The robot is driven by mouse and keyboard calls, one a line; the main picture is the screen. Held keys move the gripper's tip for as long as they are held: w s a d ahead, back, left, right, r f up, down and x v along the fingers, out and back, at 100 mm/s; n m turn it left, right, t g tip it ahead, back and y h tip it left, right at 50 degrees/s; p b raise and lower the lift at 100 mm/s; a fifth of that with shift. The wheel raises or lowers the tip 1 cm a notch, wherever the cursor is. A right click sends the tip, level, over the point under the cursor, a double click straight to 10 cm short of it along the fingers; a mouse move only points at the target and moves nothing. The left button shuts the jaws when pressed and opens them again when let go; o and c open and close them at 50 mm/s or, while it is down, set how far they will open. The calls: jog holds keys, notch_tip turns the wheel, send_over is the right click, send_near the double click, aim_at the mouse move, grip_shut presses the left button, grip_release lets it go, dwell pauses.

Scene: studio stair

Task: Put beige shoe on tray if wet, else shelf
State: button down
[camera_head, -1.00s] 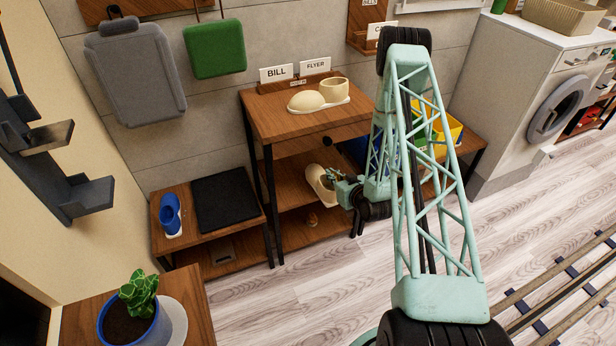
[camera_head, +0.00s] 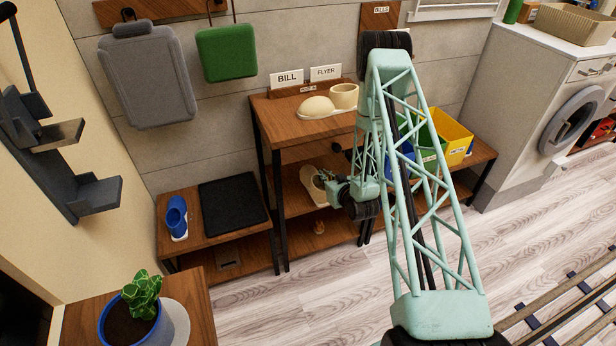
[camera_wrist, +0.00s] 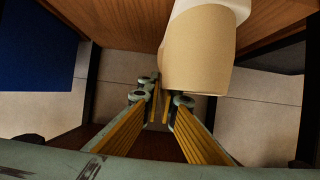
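A beige shoe (camera_head: 314,188) is on the middle board (camera_head: 290,203) of the wooden shelf unit. In the wrist view its beige wall (camera_wrist: 200,55) and white sole show, with the sole towards the wood at the top. My gripper (camera_head: 326,184) is right beside this shoe. In the wrist view my gripper's two yellow-padded fingers (camera_wrist: 164,104) are apart, with their tips near the shoe's rim; contact is unclear. A second beige shoe (camera_head: 317,106) with a white sole sits on the unit's top. A black tray (camera_head: 233,205) lies on the low bench. I cannot tell whether either shoe is wet.
A blue shoe (camera_head: 176,218) stands left of the tray on the bench. Yellow (camera_head: 457,135) and green (camera_head: 428,143) bins stand right of the unit. The shelf unit's legs and boards closely surround my gripper. A potted plant (camera_head: 141,295) is at the front left.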

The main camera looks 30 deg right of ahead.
aim_at(308, 174)
jog(key=shift+w+a+f+b, duration=0.1)
jog(key=shift+w+a+b, duration=0.1)
jog(key=shift+w+a, duration=0.6)
jog(key=shift+w+a+f+b, duration=0.1)
jog(key=shift+w+a+b, duration=0.15)
jog(key=shift+w, duration=1)
jog(key=shift+w+a+f+b, duration=0.15)
jog(key=shift+w+a, duration=0.45)
jog(key=shift+w, duration=0.45)
jog(key=shift+w, duration=0.1)
jog(key=shift+w+a, duration=0.3)
jog(key=shift+w, duration=0.2)
jog(key=shift+f+b, duration=0.8)
jog(key=shift+f, duration=0.95)
jog(key=shift+f, duration=0.1)
jog(key=c, duration=2.9)
grip_release()
jog(key=p+v, duration=0.3)
jog(key=v, duration=0.9)
